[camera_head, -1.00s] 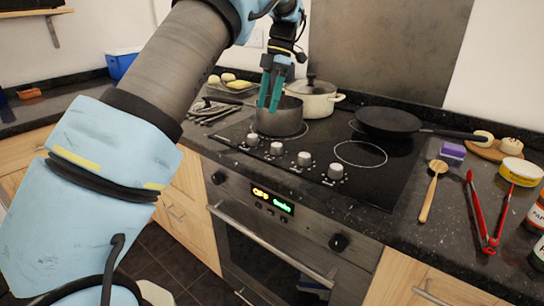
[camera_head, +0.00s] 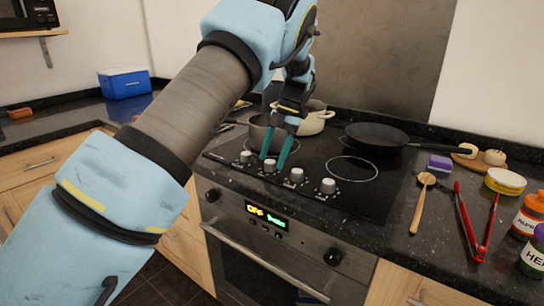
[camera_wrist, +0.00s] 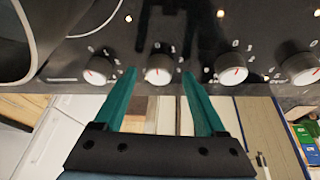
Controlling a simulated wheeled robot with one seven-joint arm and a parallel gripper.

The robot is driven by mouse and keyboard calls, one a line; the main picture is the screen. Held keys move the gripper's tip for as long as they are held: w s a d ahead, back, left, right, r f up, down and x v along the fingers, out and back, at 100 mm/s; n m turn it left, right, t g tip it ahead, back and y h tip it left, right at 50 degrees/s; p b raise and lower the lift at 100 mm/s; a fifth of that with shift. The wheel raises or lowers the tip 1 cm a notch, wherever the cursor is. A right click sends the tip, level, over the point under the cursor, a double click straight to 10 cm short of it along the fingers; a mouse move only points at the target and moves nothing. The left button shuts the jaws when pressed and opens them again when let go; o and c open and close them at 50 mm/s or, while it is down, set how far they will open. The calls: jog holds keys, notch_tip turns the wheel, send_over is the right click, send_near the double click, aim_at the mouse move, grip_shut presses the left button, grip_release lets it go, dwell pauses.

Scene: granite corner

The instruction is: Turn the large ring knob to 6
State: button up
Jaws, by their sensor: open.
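A row of white-grey control knobs runs along the hob's front edge: a left knob (camera_head: 245,157), a second knob (camera_head: 269,165), a third knob (camera_head: 297,174) and a right knob (camera_head: 328,186). Which one serves the large ring is not readable. My gripper (camera_head: 273,163) is open and pointing down at the second knob. In the wrist view my gripper (camera_wrist: 158,74) has a fingertip on either side of the second knob (camera_wrist: 159,72), with nothing gripped. That knob has a red mark.
A grey saucepan (camera_head: 258,135) stands close behind the left knobs, with a cream pot (camera_head: 316,122) beyond. A black frying pan (camera_head: 376,137) sits at the back right. Red tongs (camera_head: 466,222) and a wooden spoon (camera_head: 420,203) lie right of the hob. The front-right ring is clear.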

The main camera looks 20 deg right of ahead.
jog(key=shift+a+f, duration=0.2)
jog(key=shift+f, duration=0.25)
grip_shut()
dwell(0.4)
